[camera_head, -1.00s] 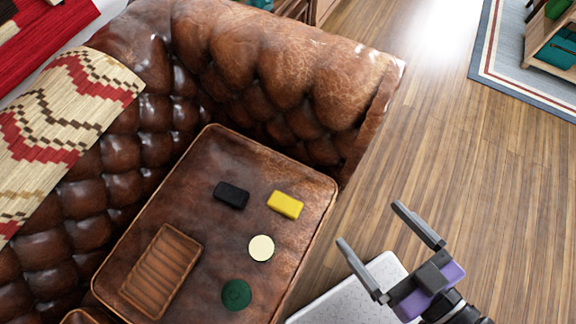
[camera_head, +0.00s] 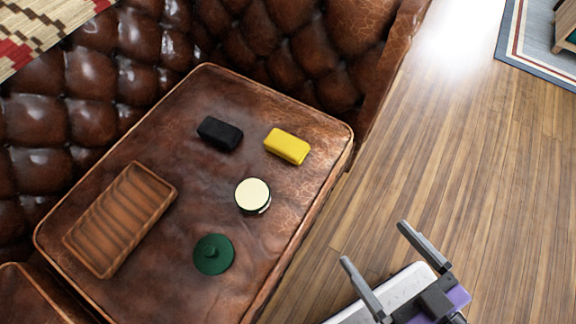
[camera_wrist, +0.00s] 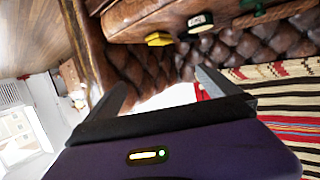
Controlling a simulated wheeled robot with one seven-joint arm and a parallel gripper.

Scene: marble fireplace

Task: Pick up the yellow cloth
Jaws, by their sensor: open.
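The yellow cloth (camera_head: 288,146) is a small folded block on the brown leather sofa seat (camera_head: 300,205), near its right end. It also shows in the wrist view (camera_wrist: 159,39), near the top. My gripper (camera_head: 377,256) is open and empty, over the floor side in front of the sofa, lower right of the cloth and clear of it. In the wrist view its two fingers (camera_wrist: 160,95) are spread wide with nothing between them.
On the seat near the cloth are a black block (camera_head: 220,133), a round cream-topped item (camera_head: 252,195), a green round lidded item (camera_head: 213,254) and a wooden tray (camera_head: 120,220). The tufted sofa back (camera_head: 90,120) rises behind. Wood floor (camera_head: 470,170) is open at right.

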